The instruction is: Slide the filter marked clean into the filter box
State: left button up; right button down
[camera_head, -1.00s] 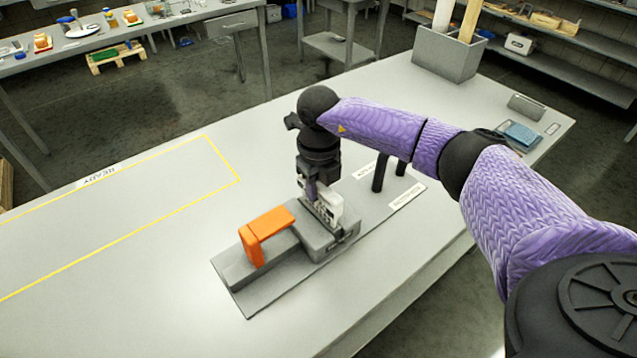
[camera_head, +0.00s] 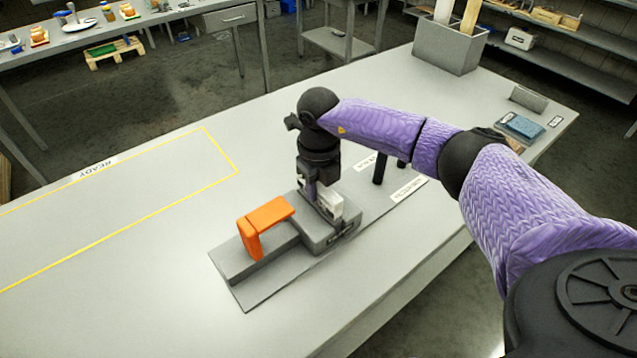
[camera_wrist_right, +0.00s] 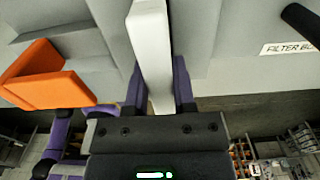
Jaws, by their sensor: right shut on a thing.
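A white filter (camera_head: 331,203) stands upright at the grey filter box (camera_head: 318,238), its lower part hidden by the box. My right gripper (camera_head: 318,190) points down over the box and is shut on the filter. In the right wrist view the filter (camera_wrist_right: 150,45) is a pale slab between the purple fingers of my right gripper (camera_wrist_right: 158,88). No "clean" mark is readable on it. An orange lever (camera_head: 262,222) stands on the box's left part, and also shows in the wrist view (camera_wrist_right: 45,78). My left gripper is not in view.
The box sits on a grey base plate (camera_head: 250,293) on a long table. Black posts (camera_head: 379,168) and white labels (camera_head: 408,189) are behind it to the right. A yellow-outlined area marked READY (camera_head: 97,168) on the left is empty. A grey bin (camera_head: 447,50) stands at the back.

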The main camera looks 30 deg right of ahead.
jog(key=shift+f, duration=0.35)
jog(key=shift+f+b, duration=0.3)
jog(key=shift+b, duration=0.1)
jog(key=c, duration=0.8)
grip_release()
jog(key=shift+c, duration=0.2)
jog(key=o, duration=0.5)
notch_tip(320, 180, up, 10)
jog(key=shift+p, duration=0.9)
